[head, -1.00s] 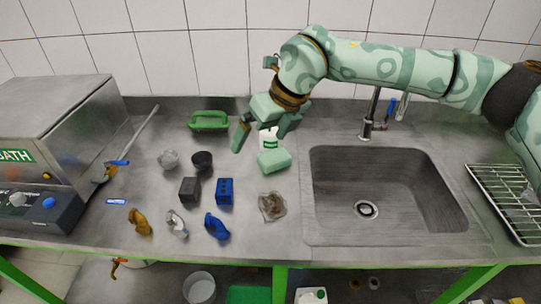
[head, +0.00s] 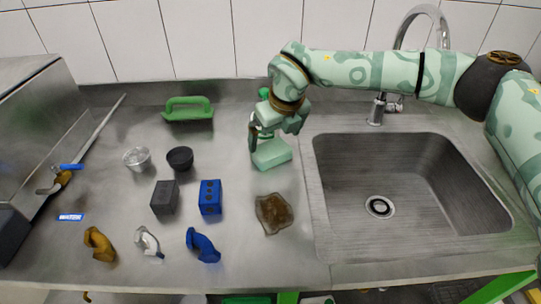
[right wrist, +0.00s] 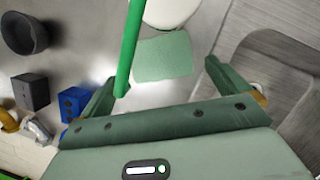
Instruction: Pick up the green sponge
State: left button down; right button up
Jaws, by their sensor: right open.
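The pale green sponge (head: 272,154) lies on the steel counter left of the sink. In the right wrist view the sponge (right wrist: 163,58) shows between my open fingers, a little beyond them. My right gripper (head: 275,134) is open and empty, over the back of the sponge in the head view. In the right wrist view the gap between its fingertips (right wrist: 160,76) is clear of the sponge's near edge. Whether a finger touches the sponge I cannot tell. My left gripper is not in view.
A bottle with a green top (head: 264,94) stands behind the sponge, partly hidden by my gripper. A brown sponge-like pad (head: 273,213) lies in front. The sink (head: 480,190) is to the right. Blue block (head: 210,197), dark block (head: 165,197) and green-handled tool (head: 188,115) are left.

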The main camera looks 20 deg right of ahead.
aim_at(272, 149)
jog(key=shift+f, duration=0.35)
jog(key=b+x, duration=0.2)
jog(key=x, duration=0.3)
jog(key=shift+a, duration=0.1)
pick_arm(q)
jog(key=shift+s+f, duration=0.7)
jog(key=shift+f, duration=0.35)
pick_arm(e)
jog(key=shift+r, duration=0.15)
jog(key=c, duration=0.8)
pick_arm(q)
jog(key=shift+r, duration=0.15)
pick_arm(e)
jog(key=shift+r, duration=0.2)
